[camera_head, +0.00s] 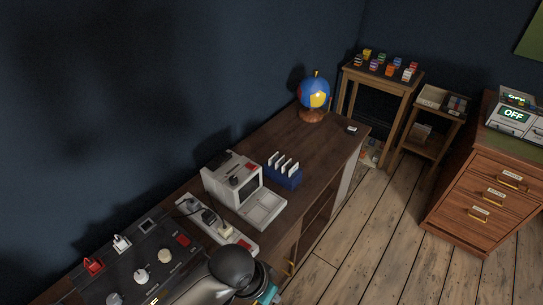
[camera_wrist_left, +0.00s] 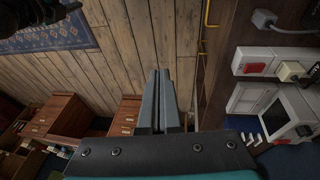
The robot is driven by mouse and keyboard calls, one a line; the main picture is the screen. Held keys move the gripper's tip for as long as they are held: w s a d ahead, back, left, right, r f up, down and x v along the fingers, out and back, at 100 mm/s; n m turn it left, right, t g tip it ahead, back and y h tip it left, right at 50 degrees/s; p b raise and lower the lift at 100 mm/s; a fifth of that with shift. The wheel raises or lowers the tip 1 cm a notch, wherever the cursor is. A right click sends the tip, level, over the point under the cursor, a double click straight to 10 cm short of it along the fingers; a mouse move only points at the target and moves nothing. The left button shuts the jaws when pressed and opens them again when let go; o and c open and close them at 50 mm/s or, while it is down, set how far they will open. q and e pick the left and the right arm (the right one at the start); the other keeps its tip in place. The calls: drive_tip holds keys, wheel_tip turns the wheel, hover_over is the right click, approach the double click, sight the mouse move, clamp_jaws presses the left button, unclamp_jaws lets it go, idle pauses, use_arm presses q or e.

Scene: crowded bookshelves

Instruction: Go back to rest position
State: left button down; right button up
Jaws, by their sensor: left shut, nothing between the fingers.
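My left gripper (camera_wrist_left: 160,74) shows in the left wrist view with its two grey fingers pressed together and nothing between them. It hangs over bare wooden floor, beside the front of the long desk. In the head view a dark rounded link of my own arm, with a teal part, shows at the bottom edge; its fingers are hidden there. My right gripper is not in view.
The long desk (camera_head: 318,146) carries a control panel (camera_head: 129,262), a power strip (camera_head: 205,218), a boxy computer (camera_head: 236,180), a blue rack (camera_head: 283,176) and a globe (camera_head: 314,92). A drawer cabinet (camera_head: 487,197) stands at right. Floor (camera_head: 375,235) between them is clear.

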use_arm(q)
drive_tip(key=s+a+r+n+t+y, duration=0.1)
drive_tip(key=s+a+r+n+y, duration=0.15)
drive_tip(key=a, duration=0.55)
drive_tip(key=s+a+r+n+t+y, duration=0.1)
drive_tip(key=s+a+r+n, duration=0.25)
drive_tip(key=a, duration=0.45)
drive_tip(key=s+f+g+b, duration=0.1)
drive_tip(key=s+f+b, duration=0.15)
drive_tip(key=f, duration=1.15)
drive_tip(key=s+f+b, duration=0.1)
drive_tip(key=f+b, duration=0.2)
drive_tip(key=f, duration=1)
drive_tip(key=s+a+f+b, duration=0.1)
drive_tip(key=s+f+b, duration=0.1)
drive_tip(key=s+f, duration=0.5)
drive_tip(key=s+a+f+g+b, duration=0.1)
drive_tip(key=s+a+f+b, duration=0.1)
drive_tip(key=s+f, duration=0.5)
wheel_tip(320, 180, down, 4)
drive_tip(key=shift+s+f+m+b, duration=0.2)
drive_tip(key=shift+s+m+b, duration=0.2)
drive_tip(key=shift+b, duration=0.25)
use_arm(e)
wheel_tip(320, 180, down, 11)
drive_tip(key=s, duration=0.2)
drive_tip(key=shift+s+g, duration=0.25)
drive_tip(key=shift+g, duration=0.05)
